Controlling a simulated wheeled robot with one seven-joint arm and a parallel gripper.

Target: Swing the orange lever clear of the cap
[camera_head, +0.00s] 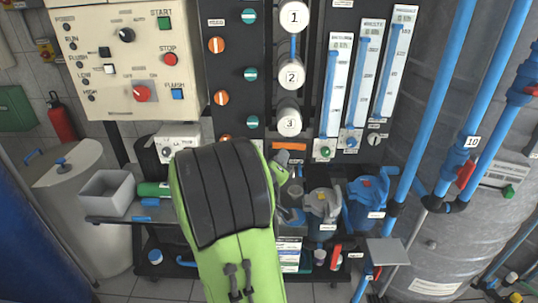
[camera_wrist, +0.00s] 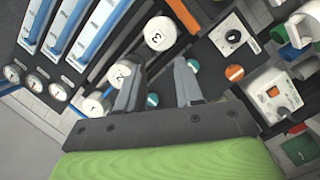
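A small orange lever-like part (camera_head: 290,146) shows just right of my arm in the head view, below the cylinder end marked 3. I cannot tell surely that it is the task's lever, and I cannot pick out the cap. My gripper (camera_wrist: 160,70) shows in the wrist view with its two grey fingers apart and nothing between them. It points toward the rack panel, near the white cylinder ends marked 2 (camera_wrist: 120,73) and 3 (camera_wrist: 161,33).
Upright flow meters (camera_head: 338,85) stand right of the numbered cylinders. Orange and teal round knobs (camera_head: 217,45) line the dark panel. A grey bin (camera_head: 106,193) and pump-like housings (camera_head: 323,204) sit on the shelf. Blue pipes (camera_head: 430,100) and a large tank (camera_head: 440,240) bound the right side.

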